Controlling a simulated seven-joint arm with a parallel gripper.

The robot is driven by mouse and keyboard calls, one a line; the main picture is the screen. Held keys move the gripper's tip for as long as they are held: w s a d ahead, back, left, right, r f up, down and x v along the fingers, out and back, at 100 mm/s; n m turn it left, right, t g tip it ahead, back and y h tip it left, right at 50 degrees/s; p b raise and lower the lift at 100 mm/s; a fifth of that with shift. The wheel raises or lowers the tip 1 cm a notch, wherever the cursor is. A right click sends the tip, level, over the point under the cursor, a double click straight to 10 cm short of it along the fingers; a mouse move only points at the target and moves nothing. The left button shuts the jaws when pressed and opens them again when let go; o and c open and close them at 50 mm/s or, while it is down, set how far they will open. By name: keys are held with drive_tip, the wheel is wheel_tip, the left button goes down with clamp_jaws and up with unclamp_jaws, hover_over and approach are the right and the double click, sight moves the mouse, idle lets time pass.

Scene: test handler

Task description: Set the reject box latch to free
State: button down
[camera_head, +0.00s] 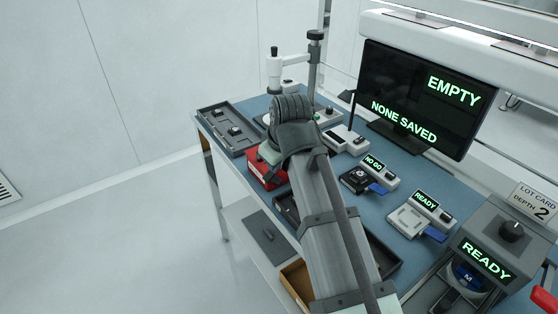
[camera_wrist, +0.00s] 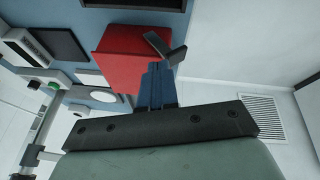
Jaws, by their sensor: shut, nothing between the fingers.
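The red reject box (camera_head: 262,171) sits near the front edge of the blue bench in the head view, partly covered by my arm. In the wrist view the red box (camera_wrist: 128,58) fills the upper middle. My gripper (camera_wrist: 160,72) is shut and empty, its fingers beside the box's right side. A small dark angled piece (camera_wrist: 165,47) shows at the box's edge by the fingertips; I cannot tell for sure whether it is the latch, or whether the fingers touch it. In the head view my wrist hides the fingertips.
A dark tray (camera_head: 228,130) lies to the left of the box and a microscope-like stand (camera_head: 274,72) behind it. A NO GO unit (camera_head: 374,163) and a READY unit (camera_head: 426,200) stand to the right. A monitor (camera_head: 410,105) reads EMPTY, NONE SAVED. The floor left of the bench is clear.

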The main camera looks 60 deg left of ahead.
drive_tip(key=shift+s, duration=0.15)
idle(0.4)
drive_tip(key=shift+f, duration=0.1)
drive_tip(key=w+d+r, duration=0.1)
drive_tip(key=d+r, duration=0.1)
drive_tip(key=r, duration=0.3)
drive_tip(key=w+d+r, duration=0.1)
drive_tip(key=w+r, duration=0.1)
drive_tip(key=r, duration=0.4)
drive_tip(key=shift+d, duration=0.35)
idle(0.4)
drive_tip(key=shift+s, duration=0.1)
